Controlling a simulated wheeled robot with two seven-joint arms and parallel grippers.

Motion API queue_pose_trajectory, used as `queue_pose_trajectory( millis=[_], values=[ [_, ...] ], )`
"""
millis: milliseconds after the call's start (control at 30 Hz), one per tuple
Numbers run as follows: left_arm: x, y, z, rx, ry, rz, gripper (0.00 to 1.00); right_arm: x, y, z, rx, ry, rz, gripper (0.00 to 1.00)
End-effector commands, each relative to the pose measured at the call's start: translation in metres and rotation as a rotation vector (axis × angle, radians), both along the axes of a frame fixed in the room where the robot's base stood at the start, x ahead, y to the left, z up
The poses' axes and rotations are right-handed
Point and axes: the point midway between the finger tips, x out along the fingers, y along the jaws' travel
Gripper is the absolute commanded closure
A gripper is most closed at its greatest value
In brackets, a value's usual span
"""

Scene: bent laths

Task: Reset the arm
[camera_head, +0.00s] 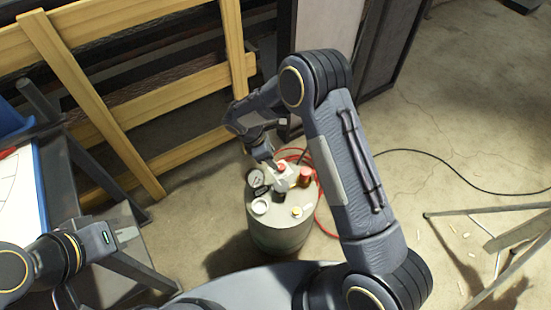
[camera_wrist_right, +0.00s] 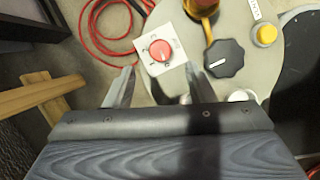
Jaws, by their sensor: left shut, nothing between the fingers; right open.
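My right gripper (camera_head: 270,163) is above a round drum (camera_head: 278,235) in the head view. In the right wrist view its two fingers (camera_wrist_right: 158,88) are apart with nothing between them. A red round button (camera_wrist_right: 160,50) on a white square box lies just beyond the fingertips; it also shows in the head view (camera_head: 282,168). I cannot tell whether the fingers touch the box. My left gripper (camera_head: 108,238) is at the lower left in the head view, shut and empty, with its fingertips hard to make out.
The drum top also carries a black knob (camera_wrist_right: 224,58), a yellow button (camera_wrist_right: 267,34), a gauge (camera_head: 256,178) and a red fitting (camera_head: 304,176). A yellow wooden rack (camera_head: 110,105) stands left. Metal legs (camera_head: 500,238) stand right.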

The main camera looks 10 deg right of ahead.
Motion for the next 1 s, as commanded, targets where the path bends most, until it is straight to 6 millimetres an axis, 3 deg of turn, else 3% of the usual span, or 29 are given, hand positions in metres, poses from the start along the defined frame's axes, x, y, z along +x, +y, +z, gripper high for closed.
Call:
queue_pose_trajectory(
  millis=[167,767,867,1000],
  values=[
    [0.0,0.0,0.004,0.0,0.0,0.0,1.0,0.0,0.006,0.014,0.0,0.0,0.0,0.5],
    [0.0,0.0,0.004,0.0,0.0,0.0,1.0,0.0,0.004,0.02,0.008,-0.005,-0.015,0.5],
    [0.0,0.0,0.004,0.0,0.0,0.0,1.0,-0.003,-0.006,0.04,0.043,-0.028,-0.085,0.5],
    [0.0,0.0,0.004,0.0,0.0,0.0,1.0,-0.019,-0.033,0.094,0.15,-0.089,-0.286,0.5]
  ],
)
